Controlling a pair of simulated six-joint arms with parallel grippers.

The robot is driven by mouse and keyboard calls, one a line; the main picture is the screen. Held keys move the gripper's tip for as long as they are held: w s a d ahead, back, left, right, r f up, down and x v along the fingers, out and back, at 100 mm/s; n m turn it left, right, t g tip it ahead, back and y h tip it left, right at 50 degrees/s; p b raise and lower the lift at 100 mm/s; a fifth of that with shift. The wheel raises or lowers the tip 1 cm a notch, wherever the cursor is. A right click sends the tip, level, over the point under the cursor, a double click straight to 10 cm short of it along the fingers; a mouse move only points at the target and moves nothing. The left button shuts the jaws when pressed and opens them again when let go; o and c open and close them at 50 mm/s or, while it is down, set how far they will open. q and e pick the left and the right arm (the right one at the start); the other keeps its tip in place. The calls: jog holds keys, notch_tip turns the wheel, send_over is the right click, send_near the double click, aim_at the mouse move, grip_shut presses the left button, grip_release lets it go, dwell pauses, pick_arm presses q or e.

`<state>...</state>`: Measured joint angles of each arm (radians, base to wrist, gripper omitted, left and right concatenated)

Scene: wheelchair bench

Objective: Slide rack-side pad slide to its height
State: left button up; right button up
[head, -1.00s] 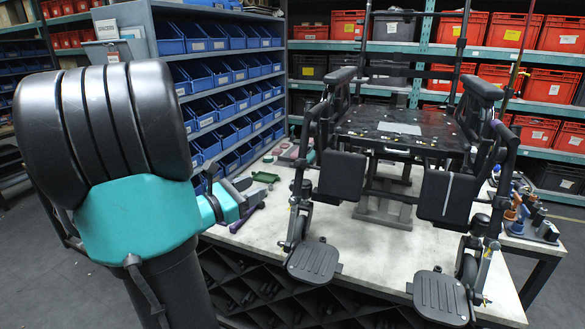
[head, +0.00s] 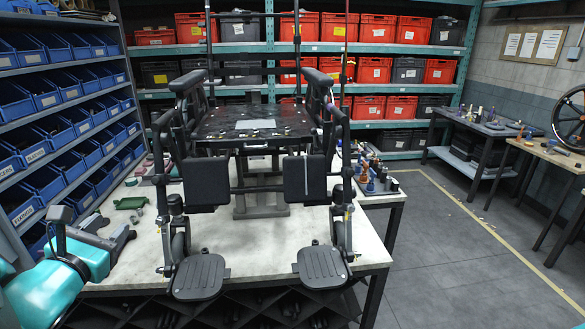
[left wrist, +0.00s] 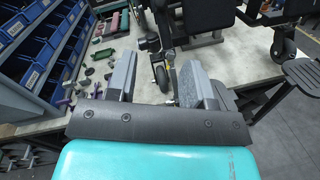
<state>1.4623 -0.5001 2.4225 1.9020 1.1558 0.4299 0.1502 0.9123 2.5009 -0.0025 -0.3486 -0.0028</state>
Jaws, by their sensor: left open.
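The wheelchair (head: 250,122) stands upright on the bench, facing me. Its rack-side pad (head: 206,181) is the black block on the left, nearer the blue-bin rack. A matching pad (head: 304,177) hangs on the right. I cannot make out the rack-side pad's slide or its height setting. My left gripper (head: 106,234) is open and empty at the bench's left front, to the left of and below the rack-side pad, apart from it. In the left wrist view, the gripper (left wrist: 158,86) has both fingers spread, with a caster (left wrist: 160,76) beyond the gap. My right gripper is out of view.
The blue-bin rack (head: 62,108) stands close on the left. Two footplates (head: 199,277) stick out at the bench's front. A green part (head: 130,203) lies on the bench near my left gripper. Small bottles and parts (head: 372,176) crowd the right; floor beyond is clear.

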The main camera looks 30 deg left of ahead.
aim_at(155, 182)
pick_arm(q)
jog(key=x, duration=1.7)
jog(key=shift+w, duration=0.1)
jog(key=shift+c, duration=0.5)
grip_shut()
